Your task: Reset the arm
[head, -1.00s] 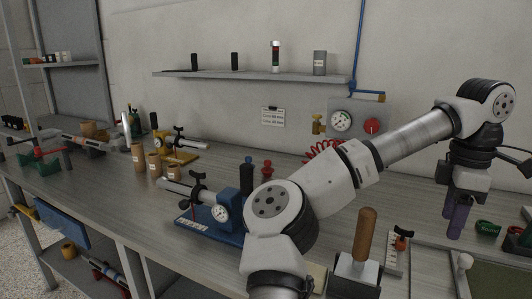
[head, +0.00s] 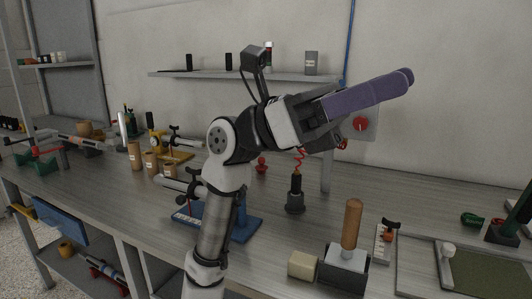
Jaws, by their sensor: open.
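My gripper (head: 404,78) is raised above the workbench in the middle of the head view. Its two purple fingers point to the right and slightly up, in front of the grey wall. One finger largely covers the other, so the gap is hard to see; the gripper is open and no object shows in it. My arm (head: 215,225) rises from the bottom of the view and bends at the wrist toward the right. It hides part of the blue device (head: 248,222) on the bench and part of the wall shelf.
A wooden-handled block tool (head: 350,232) and a pale block (head: 302,264) stand near the front edge. A dark cylinder on a base (head: 295,194) is behind them. A green-surfaced tray (head: 425,270) is at right. The wall shelf (head: 180,75) holds several containers. The bench is clear around (head: 420,210) the right middle.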

